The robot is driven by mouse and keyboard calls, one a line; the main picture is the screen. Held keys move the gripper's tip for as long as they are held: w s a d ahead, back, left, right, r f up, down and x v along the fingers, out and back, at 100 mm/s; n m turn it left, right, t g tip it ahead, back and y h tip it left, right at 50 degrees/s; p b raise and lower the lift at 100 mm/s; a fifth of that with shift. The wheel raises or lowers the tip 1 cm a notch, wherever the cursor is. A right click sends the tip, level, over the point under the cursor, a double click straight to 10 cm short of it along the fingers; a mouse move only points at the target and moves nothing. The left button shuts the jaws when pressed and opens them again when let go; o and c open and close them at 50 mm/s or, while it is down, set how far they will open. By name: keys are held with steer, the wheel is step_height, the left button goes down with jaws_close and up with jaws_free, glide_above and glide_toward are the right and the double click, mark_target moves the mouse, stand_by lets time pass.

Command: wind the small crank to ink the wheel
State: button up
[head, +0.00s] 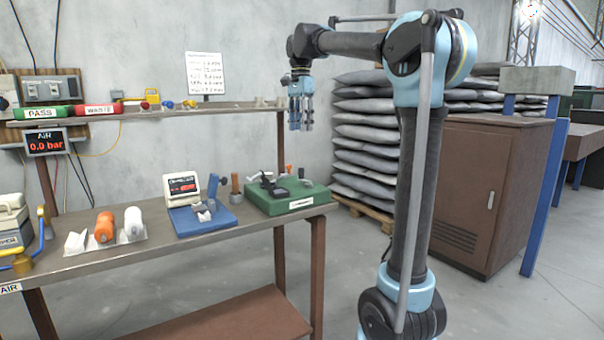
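My gripper (301,124) hangs with its fingers pointing down, in the air above the right part of the workbench. It touches nothing. Its fingers look close together from here, and their gap is too small to judge. A green-based device (288,203) sits at the bench's right end, with black and metal parts and small orange-brown knobs on top. A blue-based device (205,217) with a small display and an upright blue lever stands left of it. I cannot make out for certain which part is the small crank or the ink wheel.
The workbench (150,248) also holds an orange spool (104,227), a white spool (134,224) and a brass-and-blue air fitting (22,262) at left. A raised shelf (225,107) runs along its back. Stacked grey sacks (362,140) and a brown cabinet (480,195) stand at right.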

mark_target(301, 170)
step_height(301, 170, down, 17)
steer(key=shift+s+d+r, duration=0.1)
stand_by(0.5)
steer(key=shift+c, duration=0.5)
jaws_close()
